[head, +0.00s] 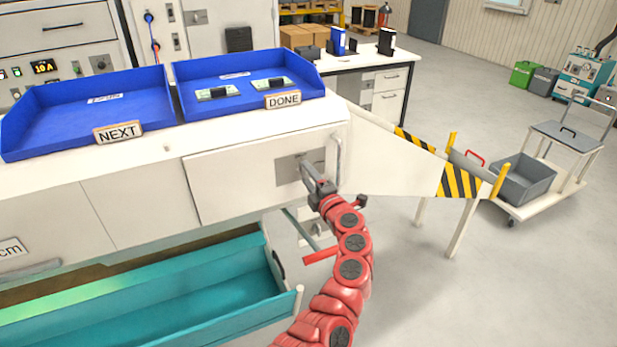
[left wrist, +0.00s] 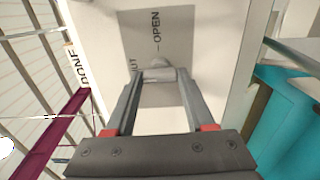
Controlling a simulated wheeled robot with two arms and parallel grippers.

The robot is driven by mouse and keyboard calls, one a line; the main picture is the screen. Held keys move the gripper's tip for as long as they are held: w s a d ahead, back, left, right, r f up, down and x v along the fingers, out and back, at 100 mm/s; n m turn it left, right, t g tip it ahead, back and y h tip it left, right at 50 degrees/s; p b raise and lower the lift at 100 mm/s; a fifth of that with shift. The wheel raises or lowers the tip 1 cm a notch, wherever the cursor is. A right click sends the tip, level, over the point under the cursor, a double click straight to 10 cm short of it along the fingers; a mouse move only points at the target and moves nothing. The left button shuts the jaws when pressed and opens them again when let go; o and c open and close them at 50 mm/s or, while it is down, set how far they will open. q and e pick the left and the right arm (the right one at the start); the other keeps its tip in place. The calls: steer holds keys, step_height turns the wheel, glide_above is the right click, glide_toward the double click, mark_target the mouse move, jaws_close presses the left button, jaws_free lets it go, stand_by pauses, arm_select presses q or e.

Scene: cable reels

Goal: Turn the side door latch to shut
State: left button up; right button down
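The side door (head: 235,180) is a white panel on the front of the bench, with a grey latch plate (head: 287,168) near its right edge. My left gripper (head: 309,172) is at this plate. In the left wrist view the plate carries the word OPEN and a partly hidden word ending in UT. The small grey latch (left wrist: 158,74) lies at the tips of my left fingers (left wrist: 162,82), which stand apart, one to each side. I cannot tell whether they touch it, or exactly where the latch points. My right gripper is not in view.
A teal drawer (head: 190,300) stands pulled out below the door, left of my arm. A curved handle (head: 338,160) stands right of the plate. Blue NEXT (head: 75,115) and DONE (head: 235,85) trays sit on top. A striped guard (head: 460,183) and cart (head: 540,185) are to the right.

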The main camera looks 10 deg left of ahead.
arm_select(q)
steer(key=o, duration=0.4)
steer(key=shift+o, duration=0.2)
steer(key=shift+d, duration=0.1)
steer(key=shift+s+d, duration=0.25)
steer(key=p+v, duration=0.2)
steer(key=v, duration=1.4)
steer(key=shift+s, duration=0.3)
steer(key=shift+d, duration=0.15)
